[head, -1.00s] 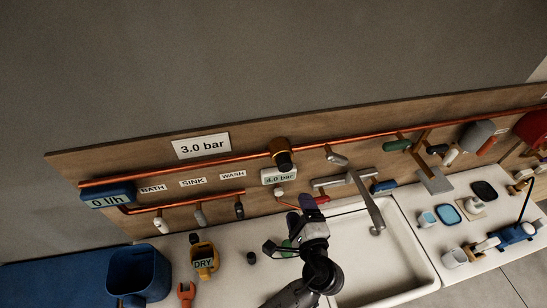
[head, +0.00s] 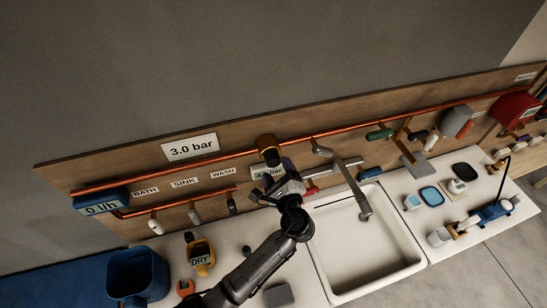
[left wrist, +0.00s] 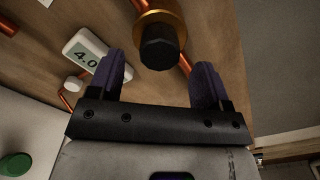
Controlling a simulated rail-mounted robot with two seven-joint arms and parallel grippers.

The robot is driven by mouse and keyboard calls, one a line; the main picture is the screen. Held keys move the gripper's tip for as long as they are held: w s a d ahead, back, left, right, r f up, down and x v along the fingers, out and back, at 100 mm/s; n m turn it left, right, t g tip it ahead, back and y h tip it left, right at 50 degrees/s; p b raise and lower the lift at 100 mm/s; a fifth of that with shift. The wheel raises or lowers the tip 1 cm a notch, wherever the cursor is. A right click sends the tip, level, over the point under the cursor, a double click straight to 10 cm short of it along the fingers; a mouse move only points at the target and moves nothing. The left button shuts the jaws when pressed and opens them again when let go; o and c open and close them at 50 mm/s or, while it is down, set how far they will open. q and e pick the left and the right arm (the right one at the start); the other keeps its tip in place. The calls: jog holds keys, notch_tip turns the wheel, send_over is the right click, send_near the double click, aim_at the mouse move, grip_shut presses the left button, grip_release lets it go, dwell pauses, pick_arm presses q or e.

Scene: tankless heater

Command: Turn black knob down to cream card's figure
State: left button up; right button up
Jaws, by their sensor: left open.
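The black knob (head: 272,159) sits on the front of a brass regulator (head: 266,141) on the copper pipe. It also shows in the left wrist view, as a faceted black knob (left wrist: 159,48) on a brass body. The cream card (head: 190,148) on the board reads 3.0 bar. A small display (left wrist: 84,55) by the regulator reads 4.0; my gripper partly hides it in the head view. My left gripper (head: 286,168) is open just below the knob. In the wrist view its purple fingers (left wrist: 161,78) flank the knob's lower end, apart from it. My right gripper is not seen.
BATH, SINK and WASH labels (head: 185,182) mark small valves left of the regulator. A blue meter (head: 101,204) reads 0 l/h. A white sink (head: 370,250), a blue bin (head: 136,275) and a yellow DRY item (head: 201,257) are below. A green-handled valve (head: 379,133) is to the right.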

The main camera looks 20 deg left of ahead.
aim_at(274, 164)
pick_arm(q)
jog(key=shift+p+x, duration=0.4)
jog(key=shift+x, duration=1.6)
jog(key=c, duration=0.9)
